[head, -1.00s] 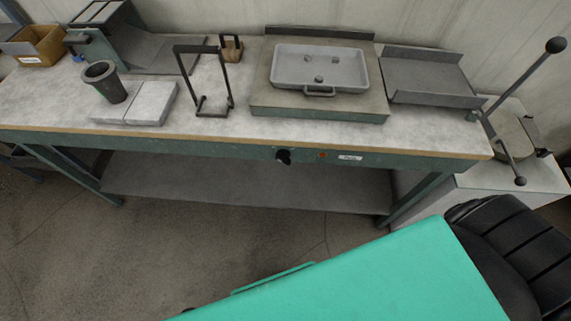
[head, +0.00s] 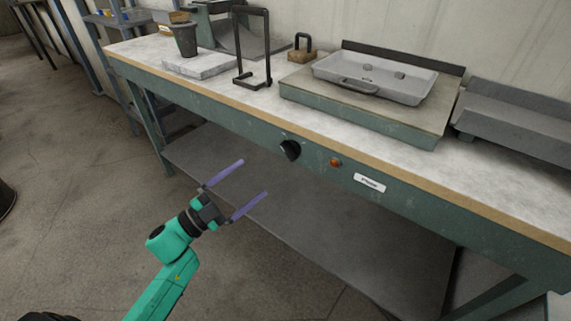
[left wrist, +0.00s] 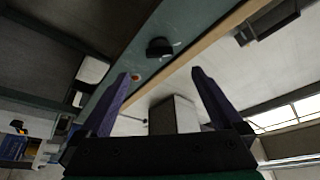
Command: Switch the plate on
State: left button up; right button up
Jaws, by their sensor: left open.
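The plate (head: 345,108) is a flat slab on the bench with a grey metal tray (head: 408,90) on it. On the bench's green front rail is a black knob (head: 290,150), with a small orange lamp (head: 335,162) and a white label (head: 369,183) to its right. My left gripper (head: 254,178) is open and empty, its two purple fingers pointing toward the rail, below and left of the knob and apart from it. In the left wrist view the knob (left wrist: 159,47) shows beyond the open fingertips, the lamp (left wrist: 136,76) near the left one. My right gripper is out of view.
A lower shelf (head: 310,225) runs beneath the rail. The space before the knob looks clear.

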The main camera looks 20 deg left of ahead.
aim_at(290, 150)
pick_arm(q)
jog(key=x, duration=1)
jog(key=shift+w+d, duration=0.15)
jog(key=shift+d, duration=0.15)
jog(key=c, duration=1.4)
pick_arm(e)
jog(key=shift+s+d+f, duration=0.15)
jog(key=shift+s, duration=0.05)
